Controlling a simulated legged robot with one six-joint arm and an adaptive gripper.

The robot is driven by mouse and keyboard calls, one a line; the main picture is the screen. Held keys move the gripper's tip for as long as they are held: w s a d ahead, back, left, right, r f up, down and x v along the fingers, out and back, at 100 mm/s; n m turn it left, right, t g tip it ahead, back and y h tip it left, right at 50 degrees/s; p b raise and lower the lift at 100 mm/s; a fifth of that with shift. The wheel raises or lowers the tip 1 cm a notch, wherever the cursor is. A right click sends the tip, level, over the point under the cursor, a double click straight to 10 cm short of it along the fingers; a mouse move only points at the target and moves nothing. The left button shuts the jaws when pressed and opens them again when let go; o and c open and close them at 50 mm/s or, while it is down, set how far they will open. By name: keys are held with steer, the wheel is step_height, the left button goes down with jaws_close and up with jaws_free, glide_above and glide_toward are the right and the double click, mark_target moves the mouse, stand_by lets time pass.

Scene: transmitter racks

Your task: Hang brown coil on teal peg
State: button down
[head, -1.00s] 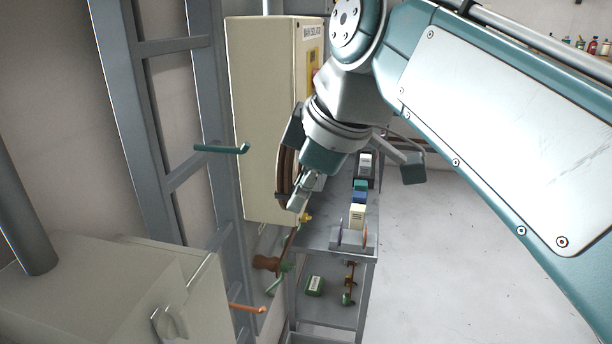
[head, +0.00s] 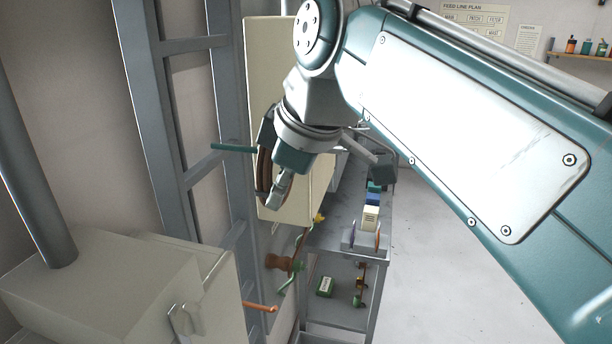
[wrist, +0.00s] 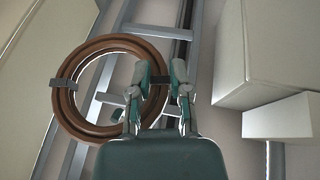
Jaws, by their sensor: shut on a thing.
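The brown coil (wrist: 68,108) is a ring with dark bands, seen face-on in the wrist view and nearly edge-on in the head view (head: 264,178). My gripper (wrist: 158,88) is shut on the coil's right side at a dark band. The teal peg (head: 232,148) sticks out from the grey ladder frame in the head view. Its right end meets the coil's outline there; I cannot tell whether it passes into the ring or lies in front or behind. A small teal bit (wrist: 117,114) shows through the ring in the wrist view.
An orange peg (head: 260,307) and a green peg (head: 288,284) sit lower down. A beige cabinet (head: 290,200) stands behind my gripper. A grey bench (head: 330,240) with small boxes is to the right. A pale box (head: 130,290) fills the lower left.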

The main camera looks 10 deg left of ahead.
mark_target(255, 172)
steer(key=shift+w+a+f, duration=0.15)
steer(key=shift+a, duration=1.85)
steer(key=shift+a+f, duration=0.5)
steer(key=shift+a, duration=0.15)
steer(key=shift+c, duration=2.4)
jaws_free()
